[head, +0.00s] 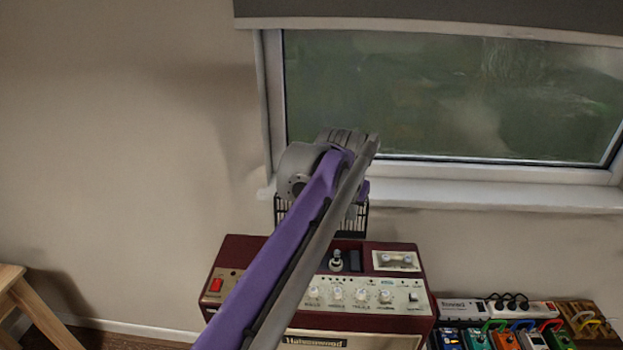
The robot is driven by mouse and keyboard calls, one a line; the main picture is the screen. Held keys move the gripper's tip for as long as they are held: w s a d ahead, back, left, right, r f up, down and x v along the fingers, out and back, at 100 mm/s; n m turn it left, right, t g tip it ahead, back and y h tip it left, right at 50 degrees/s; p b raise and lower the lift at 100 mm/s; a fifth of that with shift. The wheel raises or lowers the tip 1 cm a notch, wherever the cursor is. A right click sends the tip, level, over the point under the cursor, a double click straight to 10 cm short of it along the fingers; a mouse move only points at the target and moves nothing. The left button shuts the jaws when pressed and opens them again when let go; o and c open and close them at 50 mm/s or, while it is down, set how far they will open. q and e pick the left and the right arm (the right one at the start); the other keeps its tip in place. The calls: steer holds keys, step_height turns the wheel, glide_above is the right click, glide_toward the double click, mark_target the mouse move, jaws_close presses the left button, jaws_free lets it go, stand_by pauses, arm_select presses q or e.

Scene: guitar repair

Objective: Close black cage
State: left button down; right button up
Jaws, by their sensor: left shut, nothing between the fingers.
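The black cage (283,212) stands at the back of the dark red amplifier (240,252), against the wall below the window. Its thin vertical bars show on both sides of my arm, and its middle is hidden, so I cannot tell how far open it is. My left gripper (353,205) is at the far end of my purple and grey arm, in front of the cage in the picture. It is shut and empty. My wrist hides most of it, and I cannot tell if it touches the cage. My right gripper is out of view.
The amplifier's panel has knobs and a red switch (216,285). A window sill (480,195) runs above. At lower right are a power strip (497,308) and several pedals. A wooden stool (25,305) stands at lower left.

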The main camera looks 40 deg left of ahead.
arm_select(q)
steer(key=w+a+r+n, duration=0.2)
steer(key=w+a+r, duration=0.4)
steer(key=w+a, duration=0.6)
steer(key=shift+n+g+y, duration=0.3)
steer(key=shift+g, duration=0.4)
steer(key=a+f, duration=0.2)
steer(key=f, duration=0.1)
steer(key=w+a+f, duration=0.1)
steer(key=a+f, duration=0.2)
steer(key=f, duration=0.1)
steer(key=w+a+f, duration=0.1)
steer(key=a+f, duration=0.2)
steer(key=f, duration=0.1)
steer(key=shift+w+a, duration=0.1)
steer(key=shift+w, duration=0.15)
steer(key=s, duration=0.1)
steer(key=s+d+b, duration=0.1)
steer(key=s+b, duration=0.1)
steer(key=shift+s+d+r, duration=0.3)
steer(key=shift+r, duration=0.05)
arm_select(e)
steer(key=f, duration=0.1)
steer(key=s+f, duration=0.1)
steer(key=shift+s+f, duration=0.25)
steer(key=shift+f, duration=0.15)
arm_select(q)
steer(key=shift+s, duration=0.1)
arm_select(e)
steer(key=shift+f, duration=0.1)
